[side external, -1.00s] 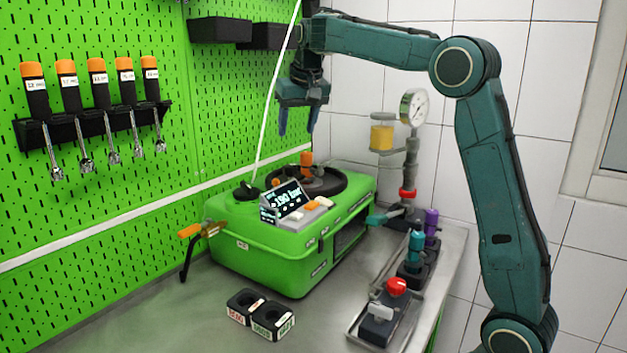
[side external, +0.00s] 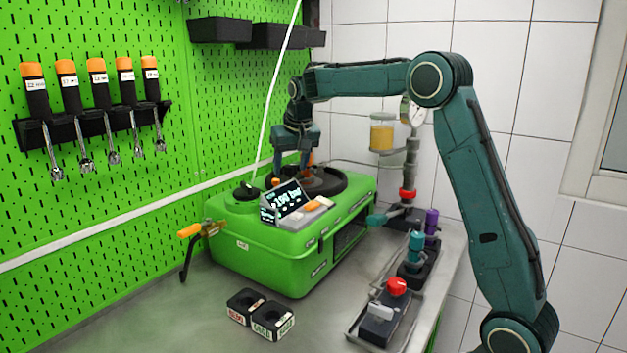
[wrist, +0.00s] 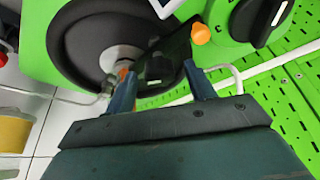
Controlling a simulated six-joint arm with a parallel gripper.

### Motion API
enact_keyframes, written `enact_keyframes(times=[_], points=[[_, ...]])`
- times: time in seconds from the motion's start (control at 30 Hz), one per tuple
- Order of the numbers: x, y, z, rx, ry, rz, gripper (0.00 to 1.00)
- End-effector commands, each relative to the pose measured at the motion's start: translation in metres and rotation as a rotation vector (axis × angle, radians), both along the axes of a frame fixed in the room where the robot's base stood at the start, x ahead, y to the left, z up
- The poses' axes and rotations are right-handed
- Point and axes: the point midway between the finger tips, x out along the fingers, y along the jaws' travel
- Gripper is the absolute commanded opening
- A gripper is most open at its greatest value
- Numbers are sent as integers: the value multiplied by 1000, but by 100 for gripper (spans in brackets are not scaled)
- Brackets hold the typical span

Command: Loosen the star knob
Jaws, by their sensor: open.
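An orange knob (side external: 309,158) stands over the black round lid on top of the green pump unit (side external: 270,250). It is too small for me to make out a star shape. My gripper (side external: 293,163) is open and points down low over the lid, close beside the knob. In the wrist view my two fingers (wrist: 160,72) are spread over the edge of the lid (wrist: 85,50). An orange bit (wrist: 122,75) shows beside the left finger, which partly hides it. I cannot tell whether they touch.
A display (side external: 286,202) reading about 190 bar stands at the unit's front. A white line passes close left of my gripper. A metal tray (side external: 352,330) with a red knob (side external: 396,286) is at the right. Black sockets (side external: 260,314) stand in front. The front left of the bench is clear.

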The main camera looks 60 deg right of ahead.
Motion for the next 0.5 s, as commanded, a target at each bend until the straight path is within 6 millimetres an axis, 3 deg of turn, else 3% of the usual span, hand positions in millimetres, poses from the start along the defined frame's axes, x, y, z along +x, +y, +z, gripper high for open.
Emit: enact_keyframes(times=[0.23,0.47,0.5], points=[[0,0,-1,0,1,0,55],[0,0,-1,0,1,0,11],[0,0,-1,0,1,0,10]])
